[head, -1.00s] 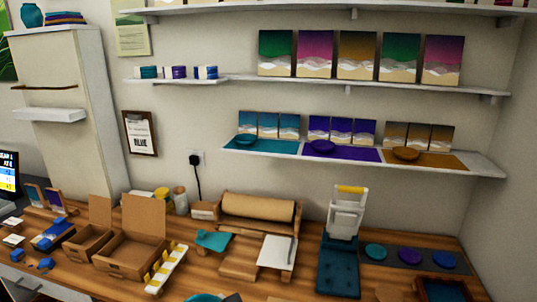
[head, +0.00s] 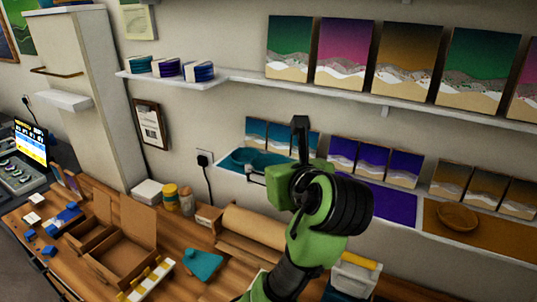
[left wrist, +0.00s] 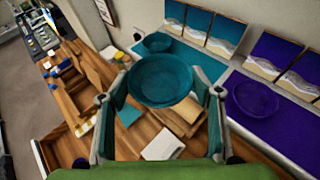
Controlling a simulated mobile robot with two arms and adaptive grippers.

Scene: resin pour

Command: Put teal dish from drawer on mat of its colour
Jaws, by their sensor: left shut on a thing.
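My left gripper (head: 262,174) is raised in front of the wall shelf, by the teal mat's right part. In the left wrist view the gripper (left wrist: 160,98) is shut on a teal dish (left wrist: 160,83), upright between its fingers. In the head view I cannot clearly separate the held dish from the gripper and shelf. The teal mat (head: 226,163) lies at the shelf's left end, and also shows in the left wrist view (left wrist: 203,62). Another teal dish (left wrist: 157,42) stands on its far part. My right gripper is not in view.
A purple mat (head: 395,204) with a purple dish (left wrist: 255,97) and an ochre mat (head: 485,240) with an ochre dish (head: 458,217) are further right. Picture panels (head: 372,159) stand behind the mats. An upper shelf (head: 330,96) overhangs. The workbench below is cluttered.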

